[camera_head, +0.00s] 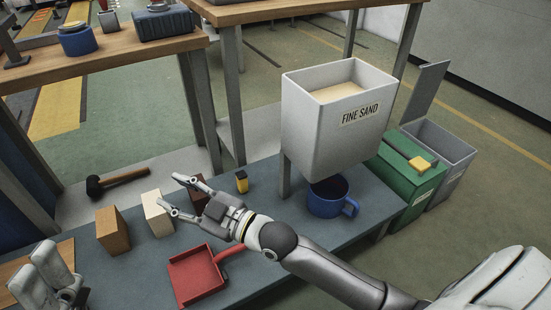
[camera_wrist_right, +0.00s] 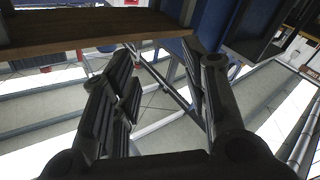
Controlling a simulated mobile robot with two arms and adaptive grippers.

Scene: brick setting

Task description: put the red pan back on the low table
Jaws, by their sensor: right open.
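The red pan (camera_head: 197,275) lies on the blue-grey low table (camera_head: 270,185), near its front edge. Its handle runs up and right, close to my right wrist in the picture. My right gripper (camera_head: 170,191) is open and empty, above the table and beyond the pan, with its fingers pointing left. The right wrist view shows its spread fingers (camera_wrist_right: 160,95) with nothing between them and no pan. My left gripper (camera_head: 38,274) is at the lower left, partly cut off by the picture edge. I cannot tell how far its fingers are apart.
A brown block (camera_head: 113,232), a cream block (camera_head: 157,213) and a dark red block (camera_head: 196,190) stand near my right gripper. A black mallet (camera_head: 118,182) lies behind. A blue mug (camera_head: 330,198) and a FINE SAND bin (camera_head: 335,125) are at right.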

